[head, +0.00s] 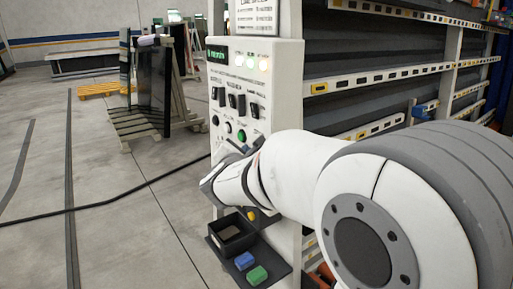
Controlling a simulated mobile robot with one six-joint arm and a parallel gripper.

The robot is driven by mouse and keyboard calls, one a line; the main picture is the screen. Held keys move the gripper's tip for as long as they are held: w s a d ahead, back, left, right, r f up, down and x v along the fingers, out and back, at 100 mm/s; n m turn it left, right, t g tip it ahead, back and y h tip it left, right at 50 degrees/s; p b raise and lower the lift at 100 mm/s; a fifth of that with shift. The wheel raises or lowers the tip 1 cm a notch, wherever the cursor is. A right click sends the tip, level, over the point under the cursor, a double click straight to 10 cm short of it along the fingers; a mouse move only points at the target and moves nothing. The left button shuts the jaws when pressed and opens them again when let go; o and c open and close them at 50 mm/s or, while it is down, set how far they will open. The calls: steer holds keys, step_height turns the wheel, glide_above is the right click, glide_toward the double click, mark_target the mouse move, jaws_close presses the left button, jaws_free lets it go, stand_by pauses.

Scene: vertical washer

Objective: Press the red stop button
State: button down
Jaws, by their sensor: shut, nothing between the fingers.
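The white control panel (284,85) stands upright at the centre. Its face carries a lit display, lit lamps, black switches (236,101) and a row of round buttons, with a green one (241,135) in clear view. I cannot make out the red stop button for sure; the lower part of the panel is covered by my white arm. My gripper (236,148) shows only as small dark parts at the panel, just below the round buttons. It is shut and holds nothing. Whether it touches the panel cannot be told.
A dark shelf below the panel holds an open black box (232,234), a blue block (244,261) and a green block (257,275). Racks of dark slabs (350,45) stand at right. A black cable (110,201) crosses the floor, which is mostly clear at left.

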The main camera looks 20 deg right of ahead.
steer(key=shift+d, duration=0.1)
stand_by(0.6)
steer(key=shift+w+d+b, duration=0.1)
steer(key=shift+d+b, duration=0.25)
steer(key=shift+b, duration=0.2)
steer(key=shift+w+d+b, duration=0.15)
steer(key=shift+d+b, duration=0.3)
stand_by(0.5)
stand_by(0.3)
steer(key=shift+s+a, duration=0.3)
steer(key=shift+a, duration=0.6)
steer(key=a, duration=0.1)
steer(key=s+a, duration=0.1)
steer(key=a, duration=0.2)
steer(key=shift+s+a, duration=0.25)
steer(key=shift+a, duration=0.15)
steer(key=shift+d, duration=0.1)
